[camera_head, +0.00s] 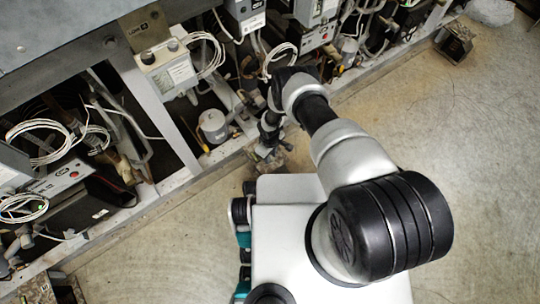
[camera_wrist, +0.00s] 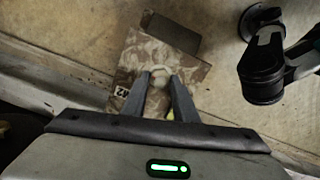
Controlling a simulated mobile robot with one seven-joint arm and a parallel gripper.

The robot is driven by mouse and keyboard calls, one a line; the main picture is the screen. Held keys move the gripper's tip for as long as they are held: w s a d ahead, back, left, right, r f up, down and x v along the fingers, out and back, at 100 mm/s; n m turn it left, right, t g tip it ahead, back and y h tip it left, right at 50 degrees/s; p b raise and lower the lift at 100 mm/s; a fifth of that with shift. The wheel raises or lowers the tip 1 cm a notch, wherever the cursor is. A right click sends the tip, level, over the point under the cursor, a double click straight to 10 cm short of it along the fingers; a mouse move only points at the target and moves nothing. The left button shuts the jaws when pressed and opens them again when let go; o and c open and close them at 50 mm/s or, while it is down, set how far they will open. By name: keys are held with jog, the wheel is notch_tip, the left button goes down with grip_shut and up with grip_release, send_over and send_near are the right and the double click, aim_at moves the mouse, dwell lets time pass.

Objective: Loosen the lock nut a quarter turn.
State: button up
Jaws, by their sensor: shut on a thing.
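The lock nut (camera_wrist: 160,71) shows as a small pale round shape between my fingertips in the wrist view. It sits over a mottled brown foot plate (camera_wrist: 192,70) that carries a small dark label with light lettering (camera_wrist: 121,92). My gripper (camera_wrist: 160,80) points down at the plate and is shut on the nut; the fingers hide its sides. In the head view my gripper (camera_head: 266,151) is low at the front edge of the rack, by the foot plate (camera_head: 279,161). The nut is too small to make out there.
The compressor rack (camera_head: 180,181) runs diagonally across the upper left, with grey posts, control boxes (camera_head: 168,70), loose white cables (camera_head: 205,52) and a cylinder (camera_head: 212,126). Another rack foot (camera_head: 454,42) stands at upper right. The concrete floor (camera_head: 470,130) at right is clear.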

dwell(0.5)
jog(key=o, duration=1.1)
jog(key=shift+c, duration=0.2)
notch_tip(320, 180, up, 17)
jog(key=p, duration=0.6)
jog(key=shift+r, duration=0.2)
jog(key=shift+s, duration=0.1)
